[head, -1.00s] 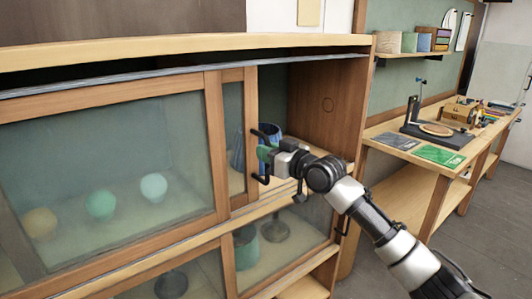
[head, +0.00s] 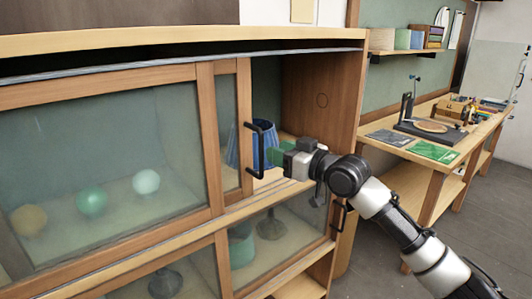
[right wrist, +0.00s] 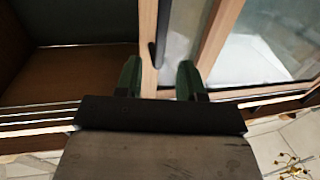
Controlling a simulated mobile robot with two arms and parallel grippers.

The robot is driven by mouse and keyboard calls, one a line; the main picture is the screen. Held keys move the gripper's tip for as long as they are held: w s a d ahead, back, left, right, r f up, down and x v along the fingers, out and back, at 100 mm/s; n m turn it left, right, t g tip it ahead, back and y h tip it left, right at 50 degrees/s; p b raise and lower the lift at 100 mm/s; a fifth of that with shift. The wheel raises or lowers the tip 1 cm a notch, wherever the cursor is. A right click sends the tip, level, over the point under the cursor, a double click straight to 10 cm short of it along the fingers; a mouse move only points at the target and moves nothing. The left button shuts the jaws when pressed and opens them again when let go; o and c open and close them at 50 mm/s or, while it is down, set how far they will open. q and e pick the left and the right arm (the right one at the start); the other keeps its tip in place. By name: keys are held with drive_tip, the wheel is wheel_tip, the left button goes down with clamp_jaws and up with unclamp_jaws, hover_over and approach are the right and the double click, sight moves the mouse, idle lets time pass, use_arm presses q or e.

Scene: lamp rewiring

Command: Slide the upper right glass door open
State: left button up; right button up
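The upper right glass door (head: 228,130) of the wooden cabinet is slid left, mostly behind the upper left glass door (head: 110,165), leaving an opening on the right. Its black bar handle (head: 259,152) stands on its right wooden stile; the handle also shows in the right wrist view (right wrist: 152,55). My right gripper (head: 276,154) is just right of the handle in the head view and looks clear of it. In the right wrist view its green fingers (right wrist: 160,78) are apart with nothing clamped between them. My left gripper is not in view.
A blue pleated lampshade (head: 268,142) stands inside the opening. Colored bulbs (head: 91,201) sit behind the upper left door. Lower glass doors (head: 285,235) are below my right gripper. A workbench (head: 440,165) with tools stands at the right.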

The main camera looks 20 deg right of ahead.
drive_tip(key=shift+b+v, duration=0.55)
drive_tip(key=shift+v, duration=1.8)
drive_tip(key=w+d+f+m+h, duration=0.2)
drive_tip(key=f, duration=0.7)
drive_tip(key=w+d+f+m+g+h, duration=0.1)
drive_tip(key=d+f+h, duration=0.1)
drive_tip(key=f, duration=0.6)
drive_tip(key=w+d+f+m+h, duration=0.1)
drive_tip(key=w+d+f+m, duration=0.1)
drive_tip(key=f, duration=0.7)
drive_tip(key=s+f+g+h, duration=0.1)
drive_tip(key=s+f+g, duration=0.1)
drive_tip(key=s+f, duration=0.65)
drive_tip(key=s+f+g+h, duration=0.2)
drive_tip(key=s+f, duration=0.1)
drive_tip(key=f, duration=1.1)
drive_tip(key=s+f+g+h, duration=0.15)
drive_tip(key=s+f, duration=0.35)
drive_tip(key=f, duration=0.6)
drive_tip(key=s+a+f+g, duration=0.2)
drive_tip(key=s+f, duration=0.4)
drive_tip(key=s, duration=0.7)
drive_tip(key=s+a+f+g, duration=0.3)
drive_tip(key=s+f, duration=0.4)
drive_tip(key=s, duration=0.6)
drive_tip(key=s+a+f+n+g, duration=0.1)
drive_tip(key=s+a+f+g, duration=0.2)
drive_tip(key=s, duration=1.1)
wheel_tip(320, 180, down, 3)
drive_tip(key=shift+a+f, duration=0.15)
